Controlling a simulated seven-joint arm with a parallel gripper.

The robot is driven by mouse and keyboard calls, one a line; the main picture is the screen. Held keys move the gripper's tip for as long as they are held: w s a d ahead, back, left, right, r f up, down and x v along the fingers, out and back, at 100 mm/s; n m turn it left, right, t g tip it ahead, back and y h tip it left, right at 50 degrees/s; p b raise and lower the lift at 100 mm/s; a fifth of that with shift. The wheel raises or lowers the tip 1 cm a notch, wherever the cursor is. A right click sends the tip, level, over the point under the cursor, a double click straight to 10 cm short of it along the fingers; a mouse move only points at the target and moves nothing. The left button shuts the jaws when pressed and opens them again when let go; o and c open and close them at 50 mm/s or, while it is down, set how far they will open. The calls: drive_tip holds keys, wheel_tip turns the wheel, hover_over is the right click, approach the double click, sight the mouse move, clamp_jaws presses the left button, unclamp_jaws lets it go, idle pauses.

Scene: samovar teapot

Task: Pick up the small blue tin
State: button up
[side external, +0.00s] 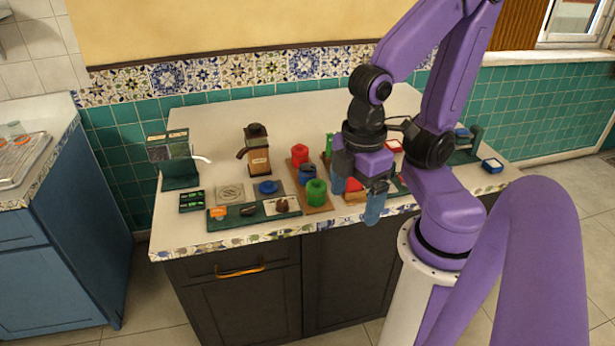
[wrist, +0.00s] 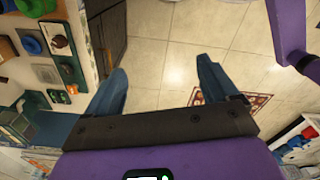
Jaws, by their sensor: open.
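A small dark blue tin (side external: 307,173) stands on the wooden tray (side external: 318,207) in the side view, between a red canister (side external: 299,153) and a green canister (side external: 316,192). A flatter round blue object (side external: 268,187) lies to its left. My gripper (side external: 357,198) has blue fingers and hangs to the right of the tin, near the counter's front edge. The fingers are spread wide. In the wrist view the gripper (wrist: 160,68) is open and empty, with floor showing between the fingers. A blue round object (wrist: 31,45) shows at upper left there; I cannot tell which one it is.
A dark green tray (side external: 228,221) with cards lies along the counter's front. A brown pot-like dispenser (side external: 258,150) and a green-based machine (side external: 179,172) stand behind. A red-topped box (side external: 353,185) is close to my gripper. Bare counter (side external: 222,115) lies at the back.

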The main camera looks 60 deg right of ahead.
drive_tip(key=w+d+m, duration=0.1)
drive_tip(key=w+m, duration=0.7)
drive_tip(key=w, duration=0.3)
drive_tip(key=m, duration=2.3)
hover_over(307, 171)
drive_tip(key=s+a, duration=0.1)
drive_tip(key=a, duration=0.1)
wheel_tip(307, 171, down, 6)
drive_tip(key=r, duration=0.1)
wheel_tip(307, 171, down, 18)
drive_tip(key=shift+s+r, duration=0.15)
drive_tip(key=c, duration=1.1)
